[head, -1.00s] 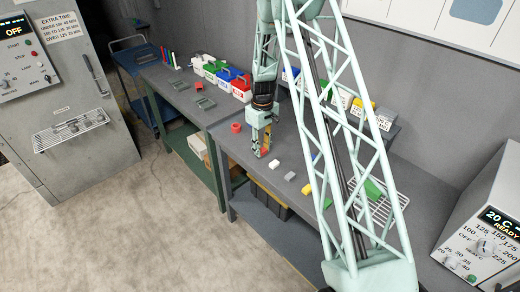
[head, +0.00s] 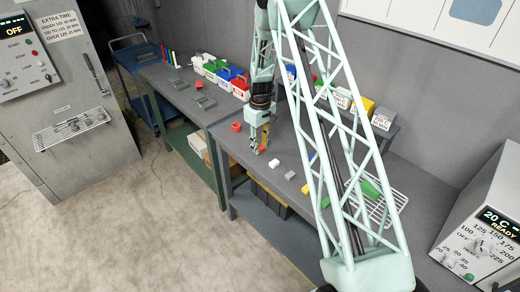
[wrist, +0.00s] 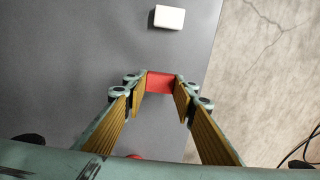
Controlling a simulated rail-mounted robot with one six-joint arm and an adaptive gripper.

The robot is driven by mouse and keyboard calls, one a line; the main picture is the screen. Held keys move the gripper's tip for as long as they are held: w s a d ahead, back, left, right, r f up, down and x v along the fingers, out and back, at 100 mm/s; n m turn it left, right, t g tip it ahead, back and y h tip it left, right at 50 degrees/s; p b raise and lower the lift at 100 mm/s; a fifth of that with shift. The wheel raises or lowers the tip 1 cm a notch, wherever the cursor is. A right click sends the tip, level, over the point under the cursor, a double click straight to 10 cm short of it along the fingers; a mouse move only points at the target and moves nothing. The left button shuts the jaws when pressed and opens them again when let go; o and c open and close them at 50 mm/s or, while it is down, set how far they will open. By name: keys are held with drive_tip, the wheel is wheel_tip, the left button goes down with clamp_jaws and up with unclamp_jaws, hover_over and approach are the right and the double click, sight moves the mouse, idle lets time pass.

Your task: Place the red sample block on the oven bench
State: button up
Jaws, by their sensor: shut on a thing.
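The red sample block (wrist: 160,83) is held between the fingertips of my gripper (wrist: 161,99) in the wrist view. In the head view my gripper (head: 262,147) points down over the left end of a grey bench (head: 315,232), which carries the oven (head: 478,240); I take this as the oven bench. Only a little of the red block shows there, at the fingertips. I cannot tell whether the block touches the bench top. A white block (head: 275,164) lies just in front of the gripper, apart from it; it also shows in the wrist view (wrist: 169,17).
A grey block (head: 290,175), a yellow block (head: 305,188) and a wire rack (head: 385,208) lie further right. A red round piece (head: 236,127) stands left of my gripper. The left bench carries coloured bins (head: 222,76). A control cabinet (head: 60,100) stands far left.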

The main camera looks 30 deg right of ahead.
sight(260, 148)
drive_tip(key=shift+f, duration=1)
drive_tip(key=shift+f, duration=0.15)
drive_tip(key=o, duration=0.9)
drive_tip(key=shift+r, duration=0.2)
wheel_tip(260, 148, up, 12)
drive_tip(key=shift+b, duration=0.85)
drive_tip(key=shift+r, duration=0.1)
